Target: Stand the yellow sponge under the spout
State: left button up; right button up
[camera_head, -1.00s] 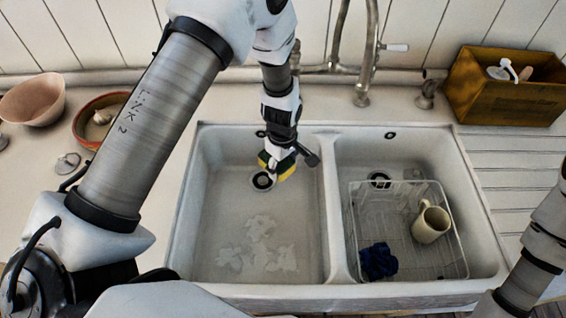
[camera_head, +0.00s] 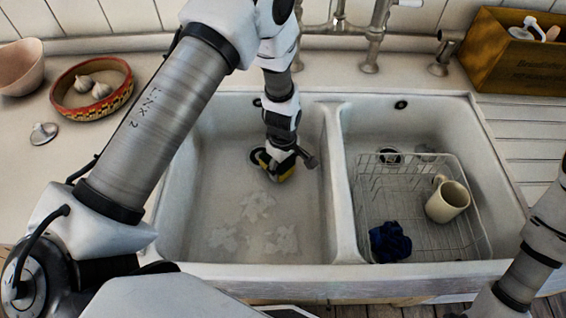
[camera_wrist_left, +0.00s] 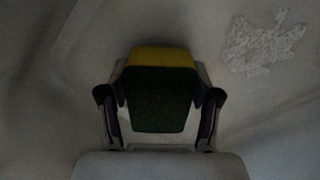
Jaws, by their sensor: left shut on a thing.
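The yellow sponge (camera_head: 286,169) has a dark green side and is low in the left sink basin. My left gripper (camera_head: 273,166) reaches down into the basin and is shut on it. In the left wrist view the sponge (camera_wrist_left: 160,58) sits between both fingers (camera_wrist_left: 160,105), its dark green face towards the camera and yellow beyond. I cannot tell whether it touches the basin floor. The metal tap (camera_head: 376,35) stands behind the sink; its upper part and spout end are cut off by the top edge. My right gripper is out of view.
The left basin (camera_head: 215,200) has pale foam patches (camera_head: 258,204) on its floor. A divider (camera_head: 343,200) separates the right basin, with a wire rack (camera_head: 412,240), a cream mug (camera_head: 447,202) and a blue cloth (camera_head: 389,242). A garlic bowl (camera_head: 117,95) and a wooden box (camera_head: 510,62) flank the sink.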

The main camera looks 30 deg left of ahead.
pick_arm(q)
jog(key=shift+f, duration=0.4)
jog(key=o, duration=1)
notch_tip(320, 180, up, 12)
